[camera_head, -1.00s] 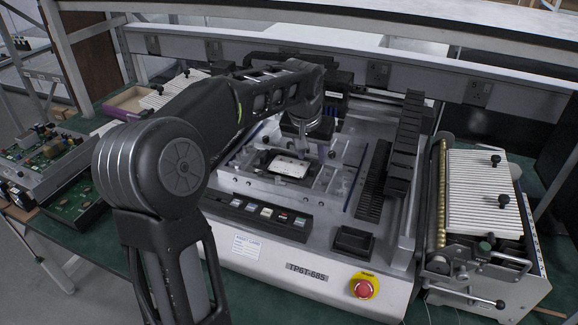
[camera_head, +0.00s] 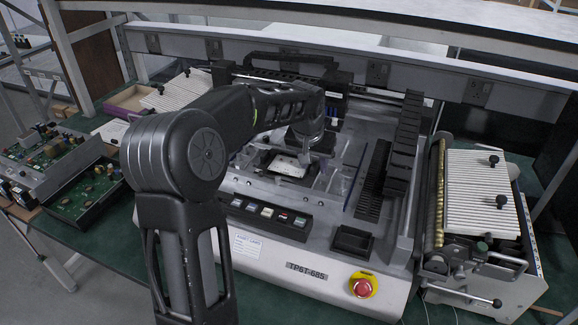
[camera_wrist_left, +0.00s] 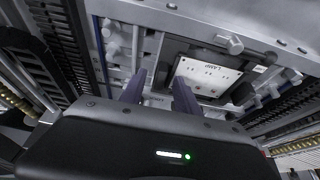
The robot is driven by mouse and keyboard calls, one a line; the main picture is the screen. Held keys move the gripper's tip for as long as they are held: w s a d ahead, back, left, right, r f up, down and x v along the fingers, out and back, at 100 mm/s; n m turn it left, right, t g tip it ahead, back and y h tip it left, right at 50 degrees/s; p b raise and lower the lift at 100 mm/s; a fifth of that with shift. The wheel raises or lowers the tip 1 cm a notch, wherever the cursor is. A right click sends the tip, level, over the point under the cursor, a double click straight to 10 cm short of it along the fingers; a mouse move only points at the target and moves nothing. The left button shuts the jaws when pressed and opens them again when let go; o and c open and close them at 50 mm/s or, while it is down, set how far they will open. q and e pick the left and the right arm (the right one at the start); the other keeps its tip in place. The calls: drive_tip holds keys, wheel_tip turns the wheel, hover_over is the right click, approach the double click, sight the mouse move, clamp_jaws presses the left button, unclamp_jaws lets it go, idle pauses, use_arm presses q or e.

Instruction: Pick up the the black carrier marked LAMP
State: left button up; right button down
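The black carrier marked LAMP (camera_wrist_left: 208,77) shows in the left wrist view as a dark frame around a white plate with small holes. In the head view the carrier (camera_head: 287,167) lies in the middle of the grey machine. My left gripper (camera_wrist_left: 159,88) has its two fingers apart with nothing visible between them. The carrier is just beyond and right of the fingers in that view. In the head view the left gripper (camera_head: 304,153) hangs over the machine by the carrier, partly hidden by my arm. The right gripper is not in view.
The machine bed (camera_head: 335,205) has a black rail (camera_head: 404,145) and a black tray (camera_head: 352,241) on the right. A red stop button (camera_head: 363,287) and a button panel (camera_head: 268,213) are in front. A ribbed white unit (camera_head: 480,195) stands right; circuit boards (camera_head: 85,195) lie left.

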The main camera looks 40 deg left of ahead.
use_arm(q)
clamp_jaws()
idle(0.4)
idle(0.4)
